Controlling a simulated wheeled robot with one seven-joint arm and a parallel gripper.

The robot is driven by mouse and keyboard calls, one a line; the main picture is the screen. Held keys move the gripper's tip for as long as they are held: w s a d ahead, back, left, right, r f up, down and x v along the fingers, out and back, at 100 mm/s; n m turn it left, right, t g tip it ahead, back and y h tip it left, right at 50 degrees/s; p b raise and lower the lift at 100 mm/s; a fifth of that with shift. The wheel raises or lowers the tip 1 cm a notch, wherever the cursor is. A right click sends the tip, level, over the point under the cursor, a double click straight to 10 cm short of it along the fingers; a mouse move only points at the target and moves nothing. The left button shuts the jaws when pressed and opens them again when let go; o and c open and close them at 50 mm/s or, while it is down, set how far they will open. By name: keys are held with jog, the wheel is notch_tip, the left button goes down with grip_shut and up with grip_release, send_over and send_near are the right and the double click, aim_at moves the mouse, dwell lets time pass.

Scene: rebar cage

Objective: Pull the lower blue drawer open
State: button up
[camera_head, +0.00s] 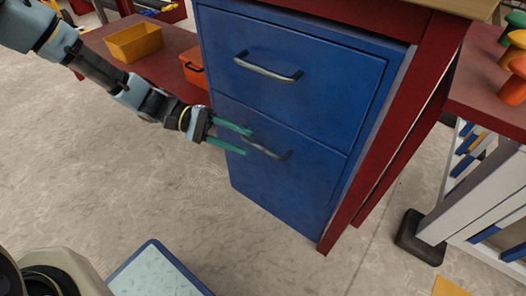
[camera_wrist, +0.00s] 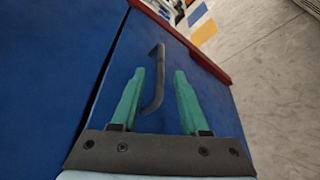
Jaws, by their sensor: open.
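The blue cabinet has two drawers, both looking closed in the head view. The lower blue drawer (camera_head: 290,183) has a dark metal bar handle (camera_head: 272,152). The upper drawer (camera_head: 290,75) has a similar handle (camera_head: 268,69). My gripper (camera_head: 248,142) has green fingers and is open at the left end of the lower handle. In the wrist view, the lower handle (camera_wrist: 158,80) lies between the open fingers (camera_wrist: 164,92), closer to the left one. Whether a finger touches it I cannot tell.
A red frame leg (camera_head: 395,130) stands right of the cabinet. A red bench with a yellow bin (camera_head: 134,42) and an orange bin (camera_head: 192,68) is at the left. A dark foot (camera_head: 418,235) stands on the floor at right. Floor before the drawers is mostly clear.

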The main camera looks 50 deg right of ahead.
aim_at(257, 147)
jog(key=b+x, duration=0.1)
jog(key=x, duration=0.5)
jog(key=shift+f, duration=0.1)
grip_shut()
dwell(1.3)
